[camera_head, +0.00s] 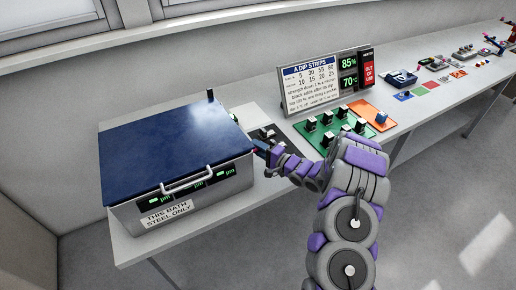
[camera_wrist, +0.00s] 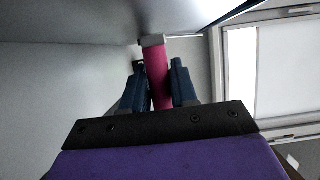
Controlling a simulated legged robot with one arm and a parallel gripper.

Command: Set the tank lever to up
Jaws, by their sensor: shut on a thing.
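The tank (camera_head: 175,150) is a grey box with a dark blue lid and a front handle, at the left of the bench in the head view. My gripper (camera_head: 262,148) is at the tank's right side. In the wrist view, my gripper's two blue fingers (camera_wrist: 157,80) are shut on a pink bar, the lever (camera_wrist: 154,58), which has a grey end piece at its top. The lever's far end meets or lies near a grey surface. In the head view the lever is hidden behind my gripper, so its setting cannot be told there.
An orange plate (camera_head: 372,114) lies beside the board. More small items line the bench (camera_head: 440,112) to the right.

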